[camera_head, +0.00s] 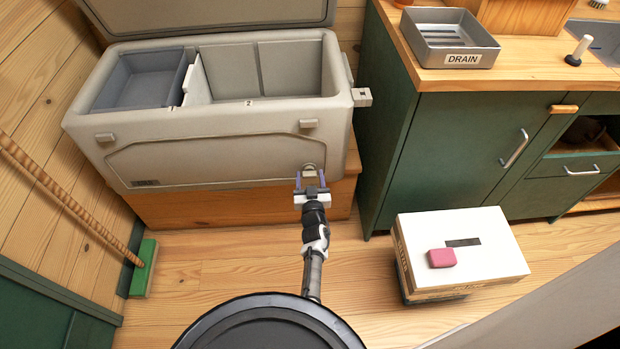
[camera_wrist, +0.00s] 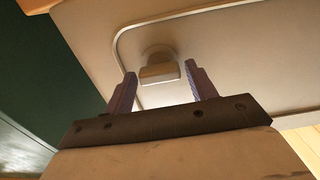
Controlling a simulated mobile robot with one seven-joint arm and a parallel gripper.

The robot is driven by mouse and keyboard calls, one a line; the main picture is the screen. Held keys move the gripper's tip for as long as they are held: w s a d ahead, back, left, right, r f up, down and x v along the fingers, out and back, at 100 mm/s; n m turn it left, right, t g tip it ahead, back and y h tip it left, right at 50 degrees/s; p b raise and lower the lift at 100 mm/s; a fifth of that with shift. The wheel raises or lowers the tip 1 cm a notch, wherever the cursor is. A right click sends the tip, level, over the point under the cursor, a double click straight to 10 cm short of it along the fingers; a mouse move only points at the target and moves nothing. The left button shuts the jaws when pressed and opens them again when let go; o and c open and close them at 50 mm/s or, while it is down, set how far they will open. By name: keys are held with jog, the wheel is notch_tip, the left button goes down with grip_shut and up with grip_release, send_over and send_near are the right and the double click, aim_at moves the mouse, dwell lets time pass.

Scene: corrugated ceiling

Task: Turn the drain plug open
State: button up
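The drain plug (camera_head: 310,172) is a small beige knob low on the right of the front of a grey-beige cooler (camera_head: 230,160). In the wrist view the plug (camera_wrist: 160,73) shows a round base with a flat, bar-like grip, seen from below. My gripper (camera_head: 311,180) is at the plug in the head view. In the wrist view my gripper (camera_wrist: 160,88) is open, with one purple finger on each side of the plug's grip. Gaps show between the grip and both fingers. The cooler's lid is up, and its inside shows two compartments.
A green cabinet (camera_head: 450,150) bears a grey tray (camera_head: 440,42) labelled DRAIN. A broom (camera_head: 143,268) leans at the left. The floor before the cooler's left side is clear.

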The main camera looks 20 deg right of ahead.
jog(key=shift+o, duration=0.7)
jog(key=shift+s, duration=0.2)
jog(key=p+v, duration=0.2)
jog(key=v, duration=1.1)
jog(key=shift+s+p, duration=0.25)
jog(key=shift+p, duration=0.15)
jog(key=shift+a, duration=0.1)
